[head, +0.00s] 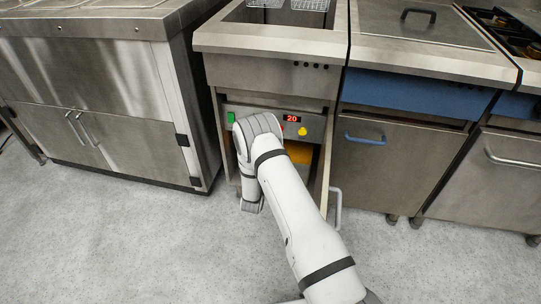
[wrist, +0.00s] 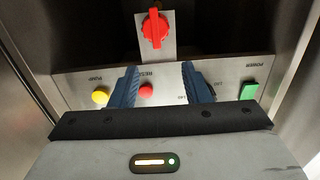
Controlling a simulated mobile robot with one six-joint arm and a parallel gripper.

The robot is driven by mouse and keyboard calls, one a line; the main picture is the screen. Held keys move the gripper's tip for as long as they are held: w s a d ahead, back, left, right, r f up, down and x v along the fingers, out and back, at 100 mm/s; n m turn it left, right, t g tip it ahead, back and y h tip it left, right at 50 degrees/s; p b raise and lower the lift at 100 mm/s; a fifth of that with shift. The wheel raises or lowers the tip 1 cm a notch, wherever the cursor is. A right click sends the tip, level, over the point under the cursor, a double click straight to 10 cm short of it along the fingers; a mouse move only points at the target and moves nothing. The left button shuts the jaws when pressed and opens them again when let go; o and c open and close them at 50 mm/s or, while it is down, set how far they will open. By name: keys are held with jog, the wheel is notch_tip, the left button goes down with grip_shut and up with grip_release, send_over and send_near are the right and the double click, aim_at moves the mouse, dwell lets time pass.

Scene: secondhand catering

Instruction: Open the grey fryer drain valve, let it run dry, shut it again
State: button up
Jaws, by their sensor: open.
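The grey fryer (head: 270,72) stands in the middle of the head view, with its cabinet door (head: 323,172) open. In the wrist view a red knob (wrist: 155,29) sits on a metal plate inside the cabinet, apparently the drain valve. It is hidden in the head view. My gripper (wrist: 160,68) is open, with its blue fingers spread and nothing between them. The fingertips point toward the knob and appear short of it. In the head view my arm covers the gripper and part of the opening.
The control panel (wrist: 218,83) has a yellow button (wrist: 100,95), a red button (wrist: 146,90) and a green switch (wrist: 249,89). The display (head: 292,118) reads 20. A blue-fronted unit (head: 410,95) stands right, a steel counter (head: 90,90) left. Open floor (head: 120,240) lies in front.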

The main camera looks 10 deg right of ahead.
jog(key=f+b+x, duration=0.1)
jog(key=b+x, duration=0.1)
jog(key=x, duration=0.5)
jog(key=shift+d, duration=0.25)
jog(key=shift+w, duration=0.15)
jog(key=c, duration=0.9)
